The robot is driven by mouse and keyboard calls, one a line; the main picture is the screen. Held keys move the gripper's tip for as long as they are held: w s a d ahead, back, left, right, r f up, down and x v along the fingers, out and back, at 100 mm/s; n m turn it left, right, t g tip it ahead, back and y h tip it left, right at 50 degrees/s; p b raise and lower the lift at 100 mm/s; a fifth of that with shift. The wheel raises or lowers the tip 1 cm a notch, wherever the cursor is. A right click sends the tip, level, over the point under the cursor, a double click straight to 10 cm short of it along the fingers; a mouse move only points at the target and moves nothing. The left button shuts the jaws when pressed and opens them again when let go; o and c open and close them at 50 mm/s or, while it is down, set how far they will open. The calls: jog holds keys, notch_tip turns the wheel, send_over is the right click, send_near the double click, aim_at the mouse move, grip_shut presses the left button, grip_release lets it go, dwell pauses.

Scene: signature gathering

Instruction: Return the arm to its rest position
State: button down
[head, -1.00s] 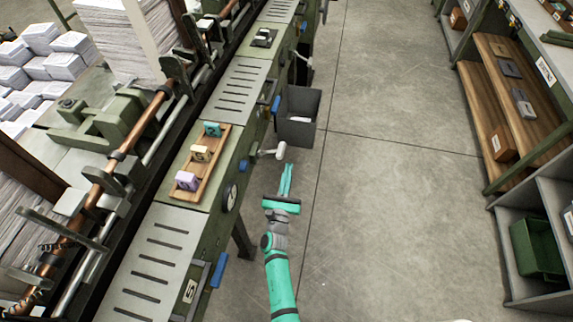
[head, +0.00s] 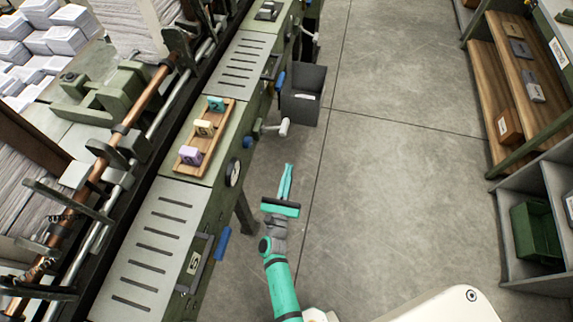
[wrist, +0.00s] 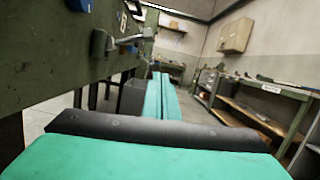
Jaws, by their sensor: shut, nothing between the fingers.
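My gripper (head: 287,168) is teal, with its two long fingers together and nothing between them. In the head view it is over the bare floor, to the right of the green machine (head: 232,185) and apart from it. My teal arm reaches up from the bottom of that view. In the wrist view my gripper (wrist: 161,76) points forward, with the fingers side by side. The machine's side (wrist: 60,50) is on the left of that view.
A dark grey bin (head: 303,97) stands on the floor beside the machine. A white-tipped lever (head: 284,127) and a blue-gripped handle (head: 222,243) stick out from the machine. A wooden tray (head: 184,163) with small coloured blocks sits on it. Shelves (head: 500,100) stand at right; the floor between is clear.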

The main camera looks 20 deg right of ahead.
jog(key=s+a+f+m+g+y, duration=0.2)
jog(key=s+f+m, duration=0.25)
jog(key=s, duration=0.35)
jog(key=s+a+f+m+g+y, duration=0.2)
jog(key=s+a+f+m+y, duration=0.15)
jog(key=s+m, duration=0.3)
jog(key=s+a+r+m+y, duration=0.3)
jog(key=s+a+m, duration=0.35)
jog(key=s, duration=0.35)
jog(key=s+a+r+m+t+y, duration=0.1)
jog(key=s+a+r+m, duration=0.2)
jog(key=r+m, duration=0.3)
jog(key=s+a+r+m+t+y, duration=0.1)
jog(key=s+a+r+m+y, duration=0.1)
jog(key=r+m, duration=0.5)
jog(key=shift+s+a+r, duration=0.75)
jog(key=shift+s+r, duration=0.55)
jog(key=shift+r, duration=1.4)
